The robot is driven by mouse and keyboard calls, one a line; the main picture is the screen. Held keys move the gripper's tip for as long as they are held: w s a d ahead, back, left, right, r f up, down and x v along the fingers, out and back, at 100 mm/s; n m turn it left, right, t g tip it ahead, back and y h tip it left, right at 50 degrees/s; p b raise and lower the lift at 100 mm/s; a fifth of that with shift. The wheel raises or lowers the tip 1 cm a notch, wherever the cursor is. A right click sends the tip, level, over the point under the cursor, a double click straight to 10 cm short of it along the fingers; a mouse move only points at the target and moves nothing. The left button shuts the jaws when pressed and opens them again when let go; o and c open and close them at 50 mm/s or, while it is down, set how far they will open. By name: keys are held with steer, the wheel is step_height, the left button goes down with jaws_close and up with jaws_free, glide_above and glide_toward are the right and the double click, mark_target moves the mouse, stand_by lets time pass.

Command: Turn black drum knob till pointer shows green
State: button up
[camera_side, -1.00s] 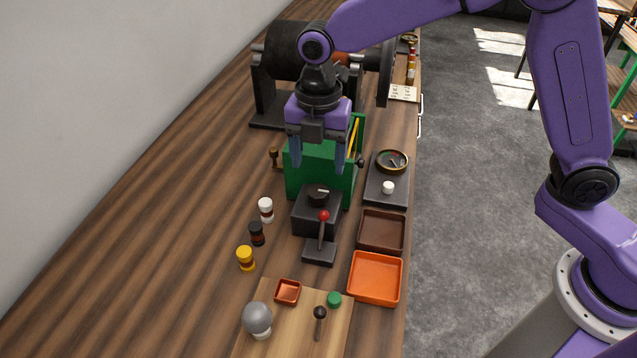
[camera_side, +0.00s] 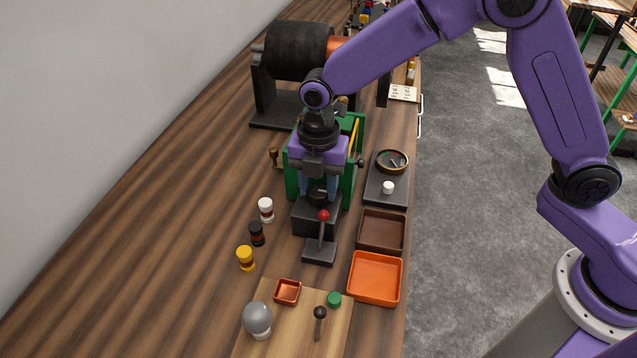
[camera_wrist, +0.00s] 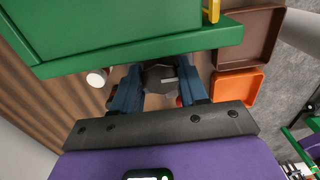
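The black drum knob (camera_side: 318,197) sits on top of a dark box (camera_side: 312,219) in front of the green housing. It also shows in the wrist view (camera_wrist: 160,75), with a light mark on its top. My gripper (camera_side: 318,190) points down over it, one blue finger on each side. In the wrist view the fingers (camera_wrist: 160,88) stand wide apart with the knob between them, and they look clear of its sides. The round dial (camera_side: 392,161) with a pointer lies on a dark plate to the right. The pointer's colour zone is too small to read.
A white button (camera_side: 388,188), a brown tray (camera_side: 381,231) and an orange tray (camera_side: 375,278) are on the right. Small jars (camera_side: 257,234) stand on the left. The green housing (camera_side: 348,178) rises close behind.

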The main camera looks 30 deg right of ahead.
steer(key=shift+m, duration=0.3)
